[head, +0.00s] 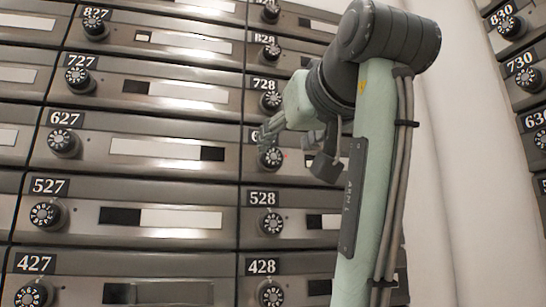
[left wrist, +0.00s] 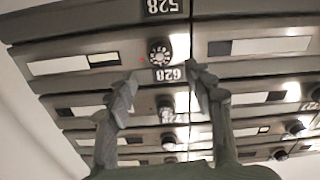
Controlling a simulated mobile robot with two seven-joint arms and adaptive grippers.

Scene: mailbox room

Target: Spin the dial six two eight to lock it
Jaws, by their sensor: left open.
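The 628 dial (head: 271,157) is a round black knob with white marks on a metal mailbox door, partly behind my left gripper (head: 270,134) in the head view. Its number plate is mostly covered by the gripper there. In the left wrist view, which shows the boxes upside down, the 628 dial (left wrist: 160,53) and its plate (left wrist: 168,74) appear just beyond and between the fingertips of my left gripper (left wrist: 162,76). The fingers are spread and empty, apart from the dial. A small red light shows beside the dial. My right gripper is not in view.
Box 728 (head: 270,101) is above and box 528 (head: 273,222) below. Box 627 (head: 64,141) is to the left. A pale wall (head: 445,150) and another mailbox bank (head: 525,75) stand to the right.

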